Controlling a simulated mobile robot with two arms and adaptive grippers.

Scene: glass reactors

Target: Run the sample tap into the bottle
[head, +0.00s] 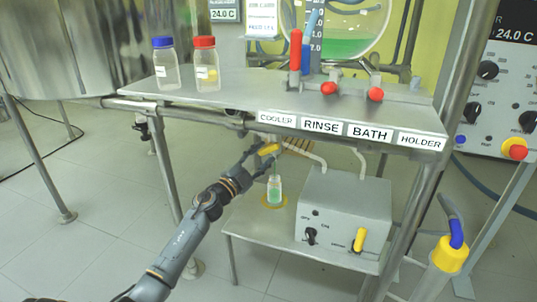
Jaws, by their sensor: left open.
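A small clear bottle (274,190) with green in it stands upright on a yellow ring (265,204) on the low shelf. A tap with a yellow handle (268,149) hangs under the bench edge, above the bottle. A thin line shows between the tap and the bottle mouth; I cannot tell whether it is a spout or running liquid. My left gripper (262,156) is open at the yellow handle, with its fingers close around or beside it; contact is unclear. The fingers hide part of the tap. My right gripper is not in view.
A grey box (343,212) with knobs stands on the low shelf right of the bottle. A bench leg (165,165) stands at left.

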